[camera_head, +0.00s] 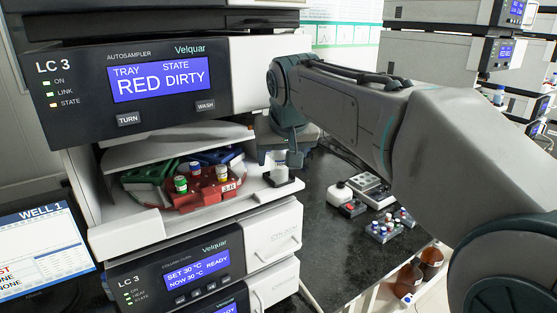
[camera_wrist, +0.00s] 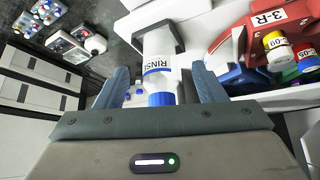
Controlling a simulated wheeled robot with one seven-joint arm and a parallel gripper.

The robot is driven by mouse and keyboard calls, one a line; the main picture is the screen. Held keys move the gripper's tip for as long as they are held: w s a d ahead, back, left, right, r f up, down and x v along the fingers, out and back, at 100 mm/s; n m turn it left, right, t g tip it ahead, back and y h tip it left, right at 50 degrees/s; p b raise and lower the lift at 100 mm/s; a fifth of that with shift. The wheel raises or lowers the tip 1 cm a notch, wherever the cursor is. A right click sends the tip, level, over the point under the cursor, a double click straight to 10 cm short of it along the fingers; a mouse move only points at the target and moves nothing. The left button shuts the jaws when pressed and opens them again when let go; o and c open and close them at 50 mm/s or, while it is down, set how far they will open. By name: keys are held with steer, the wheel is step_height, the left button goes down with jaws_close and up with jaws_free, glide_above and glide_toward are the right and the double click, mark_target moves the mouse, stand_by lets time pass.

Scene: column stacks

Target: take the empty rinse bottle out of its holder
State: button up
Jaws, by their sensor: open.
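The rinse bottle (camera_wrist: 158,72) is a small clear and white bottle with a blue cap and a label reading RINSE. It stands in a dark holder (camera_wrist: 128,27) on the autosampler's shelf. The bottle also shows in the head view (camera_head: 280,172), at the shelf's right end. My gripper (camera_wrist: 160,70) is open, with one blue-grey finger on each side of the bottle in the wrist view, and gaps remain on both sides. The cap points toward my palm. In the head view the fingers are mostly hidden by the arm. I cannot tell the bottle's fill level.
The red tray section (camera_head: 205,190) with capped vials lies left of the bottle, with green (camera_head: 150,172) and blue (camera_head: 217,156) sections behind it. The autosampler (camera_head: 170,85) overhangs the shelf and reads TRAY RED, STATE DIRTY. A vial rack (camera_head: 384,228) stands on the dark bench to the right.

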mark_target(281, 157)
steer(key=shift+x, duration=1.5)
steer(key=shift+c, duration=0.2)
steer(key=c, duration=1)
steer(key=shift+r, duration=0.1)
